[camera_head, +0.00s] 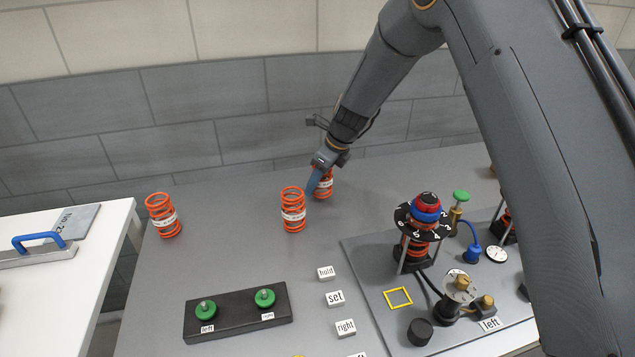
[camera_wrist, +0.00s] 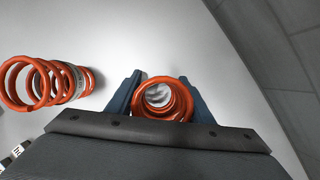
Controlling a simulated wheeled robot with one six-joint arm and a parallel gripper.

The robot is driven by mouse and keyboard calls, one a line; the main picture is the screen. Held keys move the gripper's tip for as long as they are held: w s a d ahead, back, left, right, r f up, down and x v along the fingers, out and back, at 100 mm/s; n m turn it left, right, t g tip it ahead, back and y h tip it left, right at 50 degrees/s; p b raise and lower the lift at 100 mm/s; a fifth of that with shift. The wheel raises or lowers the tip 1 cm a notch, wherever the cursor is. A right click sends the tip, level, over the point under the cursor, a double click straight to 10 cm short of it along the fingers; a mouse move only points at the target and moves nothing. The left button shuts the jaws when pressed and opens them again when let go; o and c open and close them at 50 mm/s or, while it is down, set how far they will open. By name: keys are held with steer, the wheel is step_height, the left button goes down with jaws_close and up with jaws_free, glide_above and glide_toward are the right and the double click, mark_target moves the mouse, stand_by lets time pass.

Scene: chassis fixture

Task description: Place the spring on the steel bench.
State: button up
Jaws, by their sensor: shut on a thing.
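An orange coil spring with a white label band (camera_head: 324,187) stands at the back of the grey bench (camera_head: 240,262). My gripper (camera_head: 318,180) is shut on this spring, with its blue fingers on either side of it. In the wrist view the held spring (camera_wrist: 163,98) shows end-on between the two fingertips. I cannot tell whether its base touches the bench. A second orange spring (camera_head: 293,209) stands upright just left of my gripper and also shows in the wrist view (camera_wrist: 45,82). A third orange spring (camera_head: 163,215) stands near the bench's left edge.
A fixture plate (camera_head: 365,262) with a spring unit, gauge and valves fills the right side. A black block with green knobs (camera_head: 238,313) and white label blocks (camera_head: 335,299) lie in front. A white table (camera_head: 108,237) stands left, across a gap.

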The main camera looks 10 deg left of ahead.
steer(key=shift+f, duration=0.35)
steer(key=shift+f, duration=0.15)
steer(key=o, duration=1.4)
steer(key=b+v, duration=0.3)
steer(key=v, duration=0.9)
